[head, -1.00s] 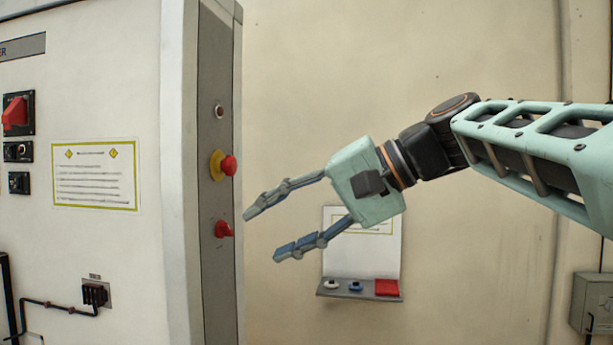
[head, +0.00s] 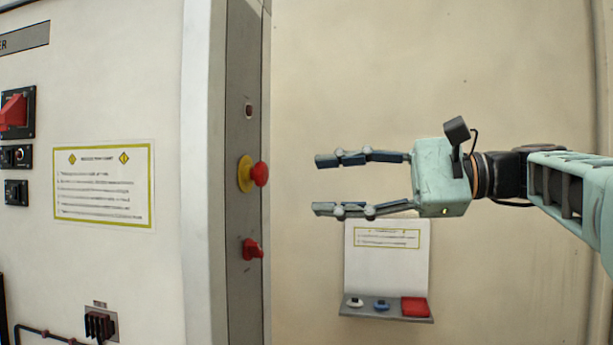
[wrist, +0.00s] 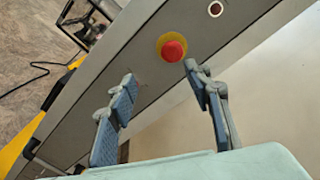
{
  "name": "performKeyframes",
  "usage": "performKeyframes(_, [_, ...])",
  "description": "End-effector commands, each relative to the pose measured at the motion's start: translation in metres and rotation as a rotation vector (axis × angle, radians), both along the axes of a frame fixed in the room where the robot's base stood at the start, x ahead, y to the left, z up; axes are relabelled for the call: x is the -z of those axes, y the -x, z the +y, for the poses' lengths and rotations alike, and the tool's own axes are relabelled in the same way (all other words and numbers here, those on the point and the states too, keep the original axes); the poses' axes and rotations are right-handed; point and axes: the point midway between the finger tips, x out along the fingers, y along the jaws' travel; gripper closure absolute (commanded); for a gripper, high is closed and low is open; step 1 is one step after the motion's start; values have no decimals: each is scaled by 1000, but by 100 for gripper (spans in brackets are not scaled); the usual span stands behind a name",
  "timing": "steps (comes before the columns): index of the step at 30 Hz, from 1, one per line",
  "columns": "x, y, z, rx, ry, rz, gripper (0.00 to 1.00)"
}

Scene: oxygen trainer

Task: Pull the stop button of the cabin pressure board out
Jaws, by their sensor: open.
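The stop button (head: 260,174) is a red mushroom head on a yellow collar (head: 244,174), on the narrow grey side panel of the cabinet. It also shows in the wrist view (wrist: 173,50), ahead of my fingers and between their tips in the picture. My gripper (head: 320,185) is open and empty, pointing left at the panel, with its fingers roughly level with the button. A clear gap lies between the fingertips and the button in the head view.
A red knob (head: 252,249) sits below the button and a small round indicator (head: 248,110) above it on the same panel (head: 240,310). A small wall shelf (head: 388,314) with coloured items is below my gripper. The space between gripper and panel is free.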

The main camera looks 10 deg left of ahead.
Motion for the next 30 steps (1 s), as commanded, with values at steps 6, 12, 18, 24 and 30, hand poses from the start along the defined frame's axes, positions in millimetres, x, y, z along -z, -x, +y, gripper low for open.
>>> performKeyframes(6, [-11, -1, -17, 1, -73, 77, 54])
performKeyframes(12, [-12, -2, 6, -4, -75, 80, 54])
performKeyframes(18, [-12, -5, 45, -5, -74, 80, 54])
performKeyframes(24, [-12, -8, 75, -2, -74, 80, 54])
performKeyframes(30, [-11, -9, 89, 1, -73, 79, 54])
